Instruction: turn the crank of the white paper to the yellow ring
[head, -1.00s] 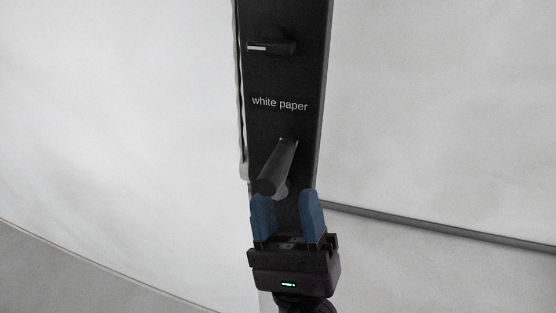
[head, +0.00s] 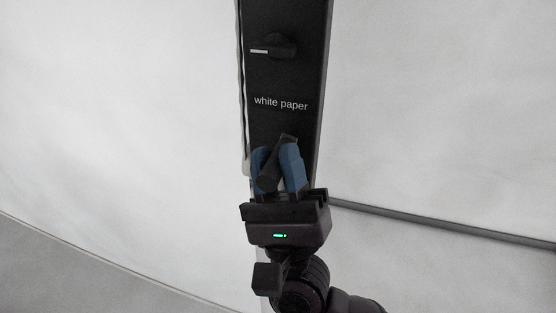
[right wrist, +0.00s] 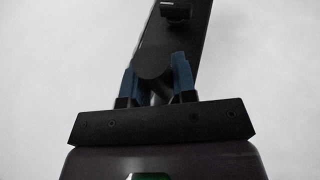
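The crank (head: 274,164) is a dark grey handle on a black panel (head: 288,128), below the printed label "white paper" (head: 281,103). It leans, its upper end to the right. My right gripper (head: 276,168), with blue fingers, has one finger on each side of the handle and appears shut on it. In the right wrist view the rounded handle end (right wrist: 153,65) fills the gap between the fingers (right wrist: 154,76). The crank's base is partly hidden by the gripper. No yellow ring shows in either view. My left gripper is not in view.
A black knob with a white mark (head: 273,48) sits above the label; a knob also shows at the top of the right wrist view (right wrist: 176,12). Pale walls lie on both sides, with a dark rail (head: 440,224) at the right. The space beside the panel looks clear.

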